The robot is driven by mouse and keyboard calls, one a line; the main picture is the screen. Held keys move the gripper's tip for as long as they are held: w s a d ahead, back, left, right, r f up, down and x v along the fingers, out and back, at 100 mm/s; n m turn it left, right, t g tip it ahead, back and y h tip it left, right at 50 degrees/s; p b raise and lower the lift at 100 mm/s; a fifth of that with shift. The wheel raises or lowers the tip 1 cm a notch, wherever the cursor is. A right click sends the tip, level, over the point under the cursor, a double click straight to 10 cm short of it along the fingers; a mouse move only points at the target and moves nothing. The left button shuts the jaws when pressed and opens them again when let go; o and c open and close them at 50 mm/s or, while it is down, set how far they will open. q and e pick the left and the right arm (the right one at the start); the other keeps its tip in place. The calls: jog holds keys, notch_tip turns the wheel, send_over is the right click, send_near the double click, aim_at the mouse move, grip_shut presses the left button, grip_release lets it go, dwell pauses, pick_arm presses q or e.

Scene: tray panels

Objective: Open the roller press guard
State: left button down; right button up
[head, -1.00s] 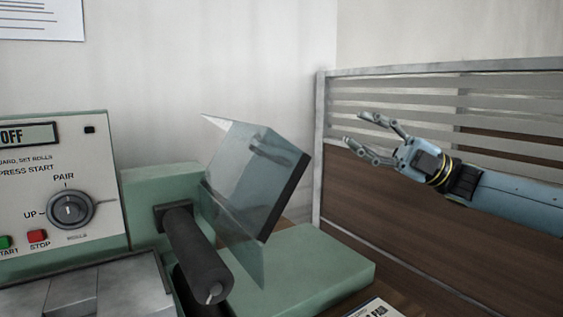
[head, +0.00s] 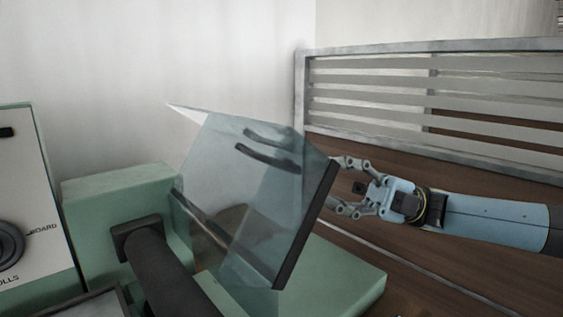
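The roller press guard (head: 225,165) is a clear, bluish angled panel with a dark strip (head: 306,228) along its right edge. It stands tilted over the green press base (head: 345,277), beside the dark roller (head: 165,265). A dark, handle-like bar (head: 268,155) shows on or through the panel. My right gripper (head: 338,182) reaches in from the right with its fingers spread and nothing between them. Its fingertips are close to the upper right edge of the guard; I cannot tell whether they touch it. My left gripper is not in view.
The green press housing (head: 115,210) stands behind the roller. A control panel (head: 30,190) with a dark knob (head: 8,245) is cut off at the left. The wall space above the guard is clear.

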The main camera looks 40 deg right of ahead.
jog(key=x, duration=0.7)
jog(key=shift+w+a+r, duration=0.1)
jog(key=shift+a+r, duration=0.05)
jog(key=shift+a, duration=0.05)
jog(key=shift+w+a, duration=0.15)
jog(key=shift+a, duration=0.15)
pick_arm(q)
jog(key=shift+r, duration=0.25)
pick_arm(e)
grip_shut()
jog(key=shift+r, duration=0.1)
